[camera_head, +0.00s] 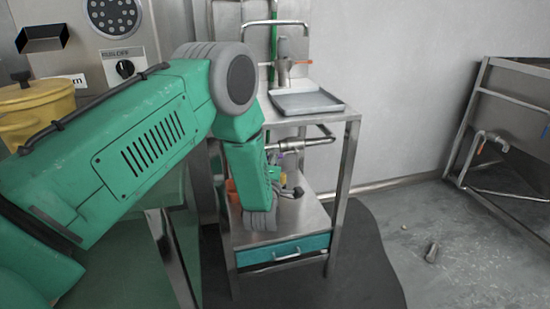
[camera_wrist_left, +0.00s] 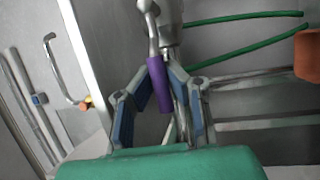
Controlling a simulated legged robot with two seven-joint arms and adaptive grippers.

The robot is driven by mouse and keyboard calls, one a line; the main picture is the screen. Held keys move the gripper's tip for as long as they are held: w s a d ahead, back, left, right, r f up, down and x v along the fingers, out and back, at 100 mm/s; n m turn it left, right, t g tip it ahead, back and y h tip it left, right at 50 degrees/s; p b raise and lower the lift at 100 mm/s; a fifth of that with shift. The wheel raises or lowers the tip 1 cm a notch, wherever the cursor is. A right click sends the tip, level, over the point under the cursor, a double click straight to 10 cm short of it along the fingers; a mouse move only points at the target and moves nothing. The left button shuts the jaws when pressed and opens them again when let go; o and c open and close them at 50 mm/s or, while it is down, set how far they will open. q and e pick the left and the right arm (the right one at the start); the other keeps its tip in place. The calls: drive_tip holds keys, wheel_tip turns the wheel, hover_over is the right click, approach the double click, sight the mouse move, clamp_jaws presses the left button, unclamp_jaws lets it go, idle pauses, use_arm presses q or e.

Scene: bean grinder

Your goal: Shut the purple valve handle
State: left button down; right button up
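The purple valve handle (camera_wrist_left: 160,86) is a short upright bar in the left wrist view, hanging below a grey metal fitting (camera_wrist_left: 165,30). My left gripper (camera_wrist_left: 160,76) has its two blue-and-grey fingers on either side of the handle. Their tips converge and appear to touch it, so it looks shut on the handle. In the head view my green left arm (camera_head: 150,140) reaches down in front of the steel stand, and its fingers are hidden. A small purple patch (camera_head: 280,155) shows beside the forearm. My right gripper is in neither view.
The steel stand has a grey tray (camera_head: 307,103) on top and a teal drawer (camera_head: 283,250) below. A yellow pot (camera_head: 36,108) and a control panel (camera_head: 125,60) are at left. A steel trough (camera_head: 510,110) stands right.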

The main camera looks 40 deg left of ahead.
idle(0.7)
use_arm(q)
drive_tip(key=shift+r+m+g+p, duration=0.3)
drive_tip(key=shift+r+m+p, duration=0.15)
drive_tip(key=shift+p, duration=0.4)
drive_tip(key=r+m+p, duration=0.1)
drive_tip(key=p, duration=0.1)
drive_tip(key=r+m+g+h+p, duration=0.1)
drive_tip(key=m+p, duration=0.1)
drive_tip(key=p, duration=0.1)
drive_tip(key=shift+w+d, duration=0.15)
drive_tip(key=shift+w, duration=0.05)
drive_tip(key=shift+w+d+r+m+g+h+p, duration=0.15)
drive_tip(key=shift+w+r+m+g+p, duration=0.1)
drive_tip(key=shift+m+p, duration=0.45)
drive_tip(key=shift+w+d+r+m+g+h+p, duration=0.15)
drive_tip(key=shift+r+m+g+p, duration=0.1)
drive_tip(key=shift+m+p, duration=0.4)
drive_tip(key=c, duration=1.6)
unclamp_jaws()
drive_tip(key=shift+o, duration=0.2)
drive_tip(key=shift+s, duration=0.15)
